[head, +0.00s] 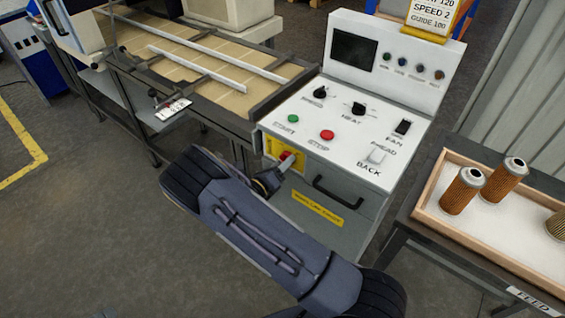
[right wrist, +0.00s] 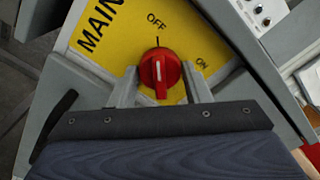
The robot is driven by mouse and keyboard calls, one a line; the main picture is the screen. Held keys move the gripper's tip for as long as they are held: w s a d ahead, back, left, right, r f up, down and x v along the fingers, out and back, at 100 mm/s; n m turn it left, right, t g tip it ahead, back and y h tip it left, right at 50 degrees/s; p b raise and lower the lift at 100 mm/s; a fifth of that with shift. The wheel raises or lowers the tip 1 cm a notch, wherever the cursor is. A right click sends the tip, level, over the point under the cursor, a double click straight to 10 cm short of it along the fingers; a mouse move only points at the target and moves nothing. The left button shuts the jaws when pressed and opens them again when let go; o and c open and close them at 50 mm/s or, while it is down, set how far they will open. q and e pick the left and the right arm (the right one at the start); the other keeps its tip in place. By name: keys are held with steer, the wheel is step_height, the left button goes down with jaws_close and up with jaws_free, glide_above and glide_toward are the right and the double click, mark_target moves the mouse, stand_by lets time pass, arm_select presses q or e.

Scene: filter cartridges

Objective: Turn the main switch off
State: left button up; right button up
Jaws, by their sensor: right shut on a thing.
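The main switch is a red rotary knob (head: 287,155) on a yellow plate (head: 270,147) on the front of the white control cabinet. The knob (right wrist: 158,80) is seen close up in the right wrist view, and its white line points at the black tick under the word OFF. The word ON is on the plate to the upper right of the knob. My right gripper (right wrist: 162,88) has one finger on each side of the knob and is shut on it. In the head view my right gripper (head: 270,180) reaches the plate from the front. My left gripper is out of view.
The panel above has green START (head: 293,118) and red STOP (head: 327,134) buttons, knobs and switches. A black handle (head: 338,192) is on the cabinet front. A conveyor (head: 215,68) stands at left; a wooden tray (head: 482,247) with filter cartridges is at right.

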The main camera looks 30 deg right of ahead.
stand_by(0.3)
steer(key=o, duration=1)
steer(key=b+v, duration=0.1)
steer(key=v, duration=0.7)
steer(key=shift+d, duration=0.1)
